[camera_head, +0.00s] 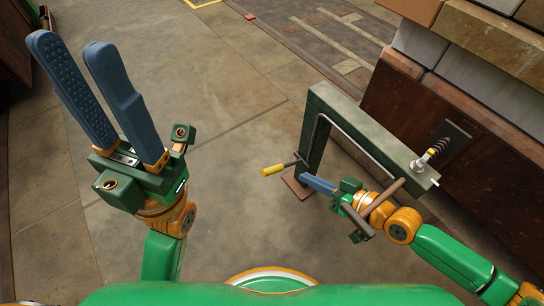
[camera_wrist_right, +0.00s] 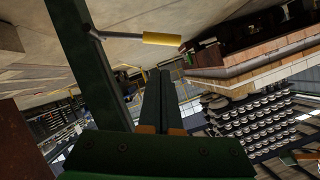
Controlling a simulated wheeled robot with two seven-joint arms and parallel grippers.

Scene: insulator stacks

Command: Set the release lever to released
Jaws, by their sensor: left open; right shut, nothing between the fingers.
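The release lever appears to be the dark rod with a yellow grip (camera_head: 273,170), at the left end of a dark green frame (camera_head: 375,140). In the right wrist view the yellow grip (camera_wrist_right: 162,39) shows just beyond my fingertips, with its rod running left to a green post (camera_wrist_right: 88,62). My right gripper (camera_head: 306,179) is shut and empty, beside the lever's rod; I cannot tell whether it touches. It also shows in the right wrist view (camera_wrist_right: 163,76). My left gripper (camera_head: 72,46) is open and empty, raised at the left, away from the frame.
A brown foot plate (camera_head: 296,188) lies under the frame's left post. A spring and yellow-collared fitting (camera_head: 430,156) sit at the frame's right end. A rusty wall with stone blocks (camera_head: 465,45) stands at the right. The paved floor (camera_head: 220,110) between my grippers is clear.

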